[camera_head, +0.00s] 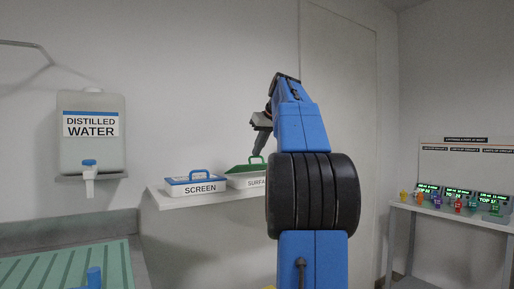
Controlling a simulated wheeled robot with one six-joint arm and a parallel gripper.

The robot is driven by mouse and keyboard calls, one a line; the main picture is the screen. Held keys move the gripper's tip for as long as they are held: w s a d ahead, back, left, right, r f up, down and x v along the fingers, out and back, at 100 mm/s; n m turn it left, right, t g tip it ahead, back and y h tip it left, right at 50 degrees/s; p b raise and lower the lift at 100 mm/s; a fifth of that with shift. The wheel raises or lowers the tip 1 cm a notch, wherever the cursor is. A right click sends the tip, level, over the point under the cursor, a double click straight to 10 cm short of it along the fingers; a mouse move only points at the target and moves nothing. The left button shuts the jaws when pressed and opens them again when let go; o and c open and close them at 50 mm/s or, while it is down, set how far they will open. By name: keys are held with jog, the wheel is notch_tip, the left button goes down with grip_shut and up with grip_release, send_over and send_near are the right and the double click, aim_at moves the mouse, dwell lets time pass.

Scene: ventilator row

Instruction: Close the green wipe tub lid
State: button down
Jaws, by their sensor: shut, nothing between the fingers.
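The green wipe tub (240,182) is white with a label that reads "SURFA" before my arm cuts it off. It stands on the wall shelf. Its green lid (243,170) has a green loop handle and looks tilted, higher toward the back; my arm hides its right part, so I cannot tell the exact angle. My gripper (256,146) is dark, points down above the lid's handle, and is shut and empty. It appears apart from the lid, but the depth between them is unclear.
A white "SCREEN" tub (197,188) with a blue lid sits left on the same shelf (200,200). A distilled water container (91,135) hangs farther left above a green ribbed mat (70,268). A table (425,207) with several small coloured items stands at right.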

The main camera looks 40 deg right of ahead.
jog(key=s+f, duration=0.1)
jog(key=s+f+t, duration=0.2)
jog(key=f, duration=0.1)
jog(key=shift+a, duration=0.35)
jog(key=shift+w, duration=0.1)
dwell(0.3)
